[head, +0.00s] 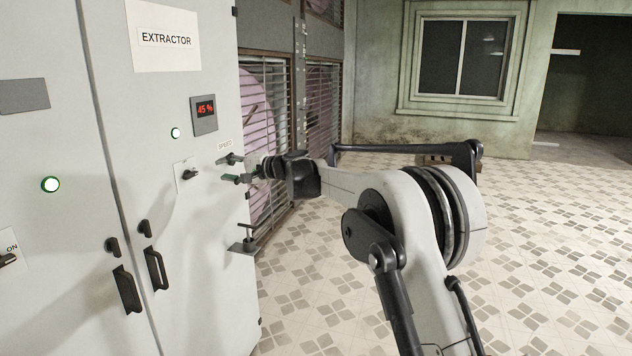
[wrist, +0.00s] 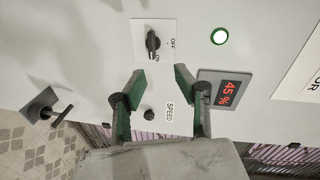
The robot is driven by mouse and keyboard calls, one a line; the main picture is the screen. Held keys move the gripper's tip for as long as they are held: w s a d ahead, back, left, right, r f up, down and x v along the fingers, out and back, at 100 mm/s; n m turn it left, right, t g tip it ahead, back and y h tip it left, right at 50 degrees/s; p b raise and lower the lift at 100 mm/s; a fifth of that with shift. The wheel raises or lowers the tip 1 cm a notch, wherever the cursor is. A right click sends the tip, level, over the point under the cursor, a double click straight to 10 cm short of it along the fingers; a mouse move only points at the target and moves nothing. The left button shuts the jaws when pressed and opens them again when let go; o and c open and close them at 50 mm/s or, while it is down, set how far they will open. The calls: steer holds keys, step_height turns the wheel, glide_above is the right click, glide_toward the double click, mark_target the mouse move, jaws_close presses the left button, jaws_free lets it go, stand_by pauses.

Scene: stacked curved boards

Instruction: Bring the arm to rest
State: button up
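My gripper (head: 231,170) is in front of the grey extractor cabinet (head: 215,285), near its right edge. Its two green-padded fingers are apart in the wrist view (wrist: 160,78), with nothing held between them. A small dark knob (wrist: 149,115) by the SPEED label (wrist: 170,117) shows between the fingers; I cannot tell any contact. The OFF/ON rotary switch (wrist: 153,42) is beyond the fingertips, and it also shows in the head view (head: 190,174). My arm (head: 405,200) is bent and reaches leftward to the cabinet.
A red display (head: 205,108) reads 45 %, with a lit green lamp (head: 175,133) beside it. A lever on a bracket (head: 247,243) sticks out of the cabinet's right side below my gripper. Barred fan housings (head: 265,120) stand behind. The tiled floor (head: 560,250) at right is clear.

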steer(key=s+d+r+n+t+h, duration=0.2)
steer(key=s+d+h, duration=0.5)
steer(key=s+d, duration=1.8)
steer(key=s+d+f+h, duration=0.2)
steer(key=s+d+f, duration=0.3)
steer(key=s+d, duration=0.2)
steer(key=s+d+f+h, duration=0.3)
steer(key=s+d+f, duration=0.2)
steer(key=s+d, duration=0.3)
steer(key=s+d+f+h, duration=0.3)
steer(key=s+d+f, duration=0.2)
steer(key=s, duration=0.8)
steer(key=d, duration=0.3)
steer(key=shift+s+f, duration=0.3)
